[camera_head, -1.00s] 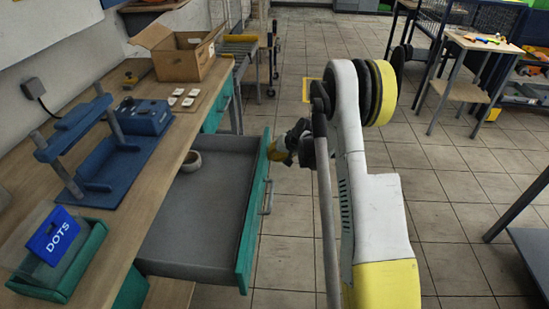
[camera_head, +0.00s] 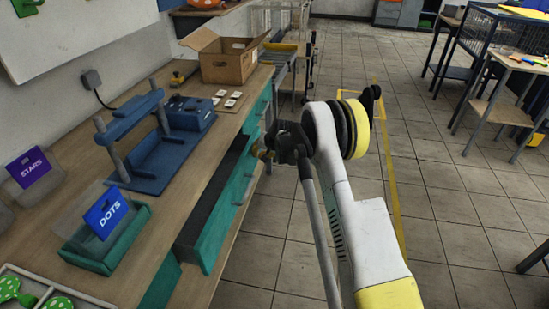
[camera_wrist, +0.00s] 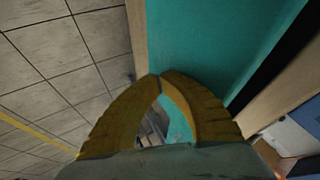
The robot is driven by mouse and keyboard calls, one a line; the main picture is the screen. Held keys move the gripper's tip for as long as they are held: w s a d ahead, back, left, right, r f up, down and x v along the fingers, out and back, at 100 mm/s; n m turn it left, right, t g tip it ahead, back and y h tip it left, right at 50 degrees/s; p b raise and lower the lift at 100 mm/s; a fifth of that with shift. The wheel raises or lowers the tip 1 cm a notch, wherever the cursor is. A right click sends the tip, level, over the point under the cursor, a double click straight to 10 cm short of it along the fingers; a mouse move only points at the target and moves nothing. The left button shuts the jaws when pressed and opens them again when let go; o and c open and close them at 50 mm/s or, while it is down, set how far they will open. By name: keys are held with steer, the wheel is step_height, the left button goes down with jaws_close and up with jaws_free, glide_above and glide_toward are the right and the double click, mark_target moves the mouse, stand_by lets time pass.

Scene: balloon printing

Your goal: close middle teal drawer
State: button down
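The middle teal drawer (camera_head: 214,232) is in the front of the wooden workbench in the head view. It stands partly open, with a narrow strip of its dark interior showing behind the front. My gripper (camera_head: 259,151) is at the far end of the drawer front, on its outer side. In the wrist view the yellow fingers of my gripper (camera_wrist: 160,77) meet at their tips with nothing between them. The teal panel (camera_wrist: 205,40) fills the view just beyond them, with a dark gap along its right. I cannot tell whether the fingertips touch it.
The workbench top (camera_head: 150,230) holds a blue press (camera_head: 150,150), a cardboard box (camera_head: 222,62) and a teal tray with the DOTS card (camera_head: 106,213). The tiled floor (camera_head: 450,220) to the right is clear near the bench. A work table (camera_head: 515,62) stands farther right.

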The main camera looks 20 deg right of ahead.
mark_target(251, 153)
steer(key=shift+w+a, duration=0.55)
steer(key=shift+a, duration=0.25)
steer(key=shift+w+a, duration=0.55)
steer(key=shift+a, duration=0.25)
steer(key=shift+s+d, duration=0.1)
